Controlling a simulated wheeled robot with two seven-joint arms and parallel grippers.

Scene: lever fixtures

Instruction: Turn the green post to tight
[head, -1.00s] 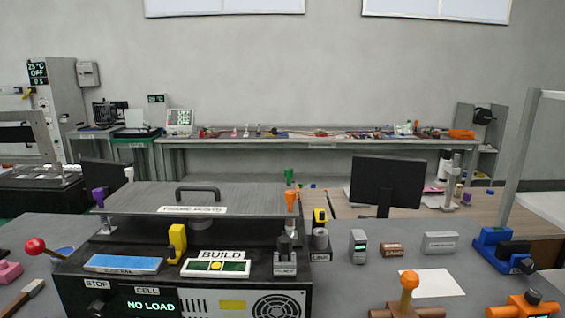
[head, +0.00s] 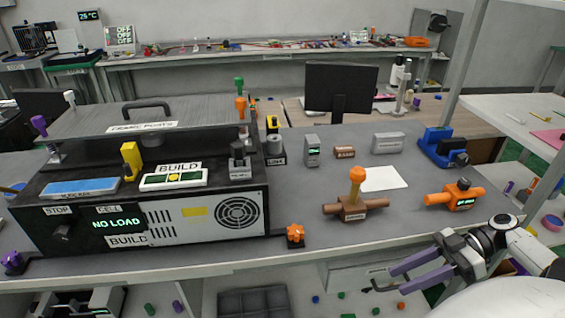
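The green post (head: 239,85) stands upright at the back right corner of the grey frame plate (head: 95,120), on top of the black test cell (head: 140,205). An orange post (head: 241,108) stands in front of it at the near right corner. A white post (head: 70,98) and a purple post (head: 40,127) are at the left corners. My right gripper (head: 398,281) is at the lower right, in front of the bench edge and far from the green post. Its two purple fingers are apart with nothing between them. My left gripper is out of view.
A yellow-topped block (head: 272,126) stands right of the plate. An orange-topped T-handle (head: 354,190), an orange valve-like fixture (head: 456,194), a blue clamp (head: 440,148) and a monitor (head: 340,88) are further right. The bench (head: 310,225) has clear room at its front.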

